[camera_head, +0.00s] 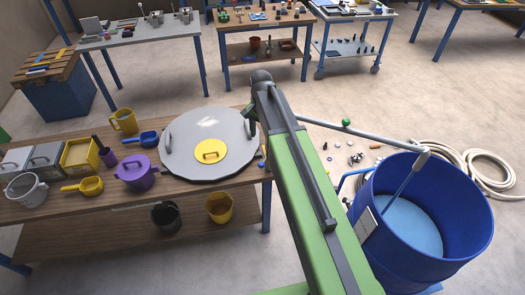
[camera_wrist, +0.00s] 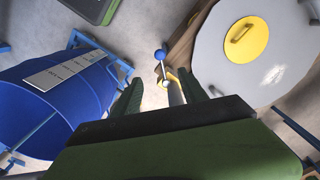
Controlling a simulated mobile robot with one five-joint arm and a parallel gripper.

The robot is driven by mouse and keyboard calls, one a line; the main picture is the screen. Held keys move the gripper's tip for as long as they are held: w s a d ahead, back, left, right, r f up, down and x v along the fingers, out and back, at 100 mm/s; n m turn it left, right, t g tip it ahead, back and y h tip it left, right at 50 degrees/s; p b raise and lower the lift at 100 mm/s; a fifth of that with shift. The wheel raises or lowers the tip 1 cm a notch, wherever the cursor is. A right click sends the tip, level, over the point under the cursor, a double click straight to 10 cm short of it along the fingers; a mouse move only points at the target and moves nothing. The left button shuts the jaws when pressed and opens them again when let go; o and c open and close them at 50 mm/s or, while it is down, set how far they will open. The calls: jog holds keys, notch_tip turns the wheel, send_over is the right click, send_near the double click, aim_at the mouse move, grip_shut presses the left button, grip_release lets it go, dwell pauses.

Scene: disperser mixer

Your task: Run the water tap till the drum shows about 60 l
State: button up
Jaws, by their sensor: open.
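The blue drum (camera_head: 365,265) stands on the floor at the right. Inside it is a pale blue surface (camera_head: 415,230) that looks like water. A grey pipe (camera_head: 385,134) with a green knob (camera_head: 346,122) reaches over the drum to a spout (camera_head: 422,158). A pale blue streak, apparently a stream, runs from the spout down to the surface. A white plate (camera_wrist: 65,70) is on the drum's side; its marks are too small to read. My gripper (camera_wrist: 160,88) is open, with a blue ball knob (camera_wrist: 161,55) and a yellow part (camera_wrist: 172,82) showing between and beyond its fingers.
A wooden table (camera_head: 90,212) at the left holds a large grey lid (camera_head: 190,150) with a yellow cap, plus jugs and scoops. A white hose (camera_head: 490,165) lies coiled behind the drum. Small parts (camera_head: 350,158) lie on the floor. Benches stand at the back.

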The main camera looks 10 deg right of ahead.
aim_at(262, 163)
notch_tip(262, 163, down, 18)
jog(key=b, duration=1.8)
jog(key=shift+r, duration=0.25)
grip_shut()
jog(key=shift+d, duration=0.1)
